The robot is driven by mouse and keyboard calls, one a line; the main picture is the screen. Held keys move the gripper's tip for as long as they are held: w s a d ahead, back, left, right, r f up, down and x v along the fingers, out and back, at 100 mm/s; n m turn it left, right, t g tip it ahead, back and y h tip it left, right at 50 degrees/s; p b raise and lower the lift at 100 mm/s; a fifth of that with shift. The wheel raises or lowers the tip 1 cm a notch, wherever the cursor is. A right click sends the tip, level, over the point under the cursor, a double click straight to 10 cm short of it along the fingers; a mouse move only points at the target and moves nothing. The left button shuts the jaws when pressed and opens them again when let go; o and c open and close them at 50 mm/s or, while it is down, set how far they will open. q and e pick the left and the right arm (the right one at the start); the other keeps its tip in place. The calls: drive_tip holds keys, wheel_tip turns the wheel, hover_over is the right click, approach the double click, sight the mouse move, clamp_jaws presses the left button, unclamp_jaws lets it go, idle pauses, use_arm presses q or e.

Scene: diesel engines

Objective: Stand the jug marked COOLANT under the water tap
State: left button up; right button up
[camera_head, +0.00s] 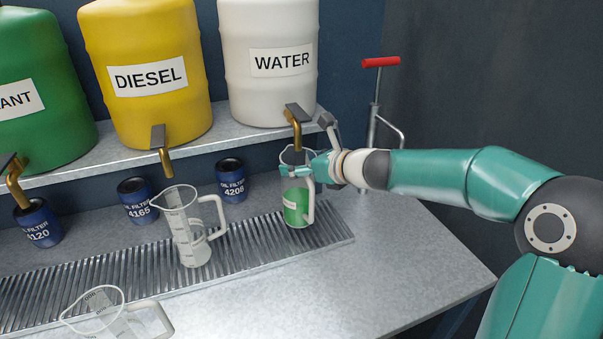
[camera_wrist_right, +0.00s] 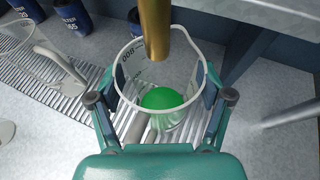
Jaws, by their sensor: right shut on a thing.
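A clear jug with green liquid (camera_head: 296,207) stands upright on the ribbed drip grate, below the brass water tap (camera_head: 297,124) of the white WATER barrel (camera_head: 268,60). It has a pale label whose text is too small to read. My right gripper (camera_head: 298,168) is shut around the upper part of this jug. In the right wrist view the jug (camera_wrist_right: 160,98) sits between both fingers of my right gripper (camera_wrist_right: 158,100), with the tap end (camera_wrist_right: 155,35) over its open mouth. My left gripper is not in view.
An empty jug (camera_head: 190,228) stands on the grate (camera_head: 130,258) to the left; another (camera_head: 110,315) is at the front left. Blue oil filters (camera_head: 231,180) stand behind. Yellow DIESEL (camera_head: 146,75) and green (camera_head: 40,90) barrels share the shelf. A red-handled pump (camera_head: 380,62) stands right.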

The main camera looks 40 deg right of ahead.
sight(301, 194)
wheel_tip(301, 194, down, 3)
drive_tip(key=shift+w+f+b, duration=0.1)
drive_tip(key=shift+f+b, duration=0.1)
drive_tip(key=shift+b, duration=0.9)
drive_tip(key=o, duration=1.7)
drive_tip(key=shift+f, duration=0.1)
drive_tip(key=shift+o, duration=0.2)
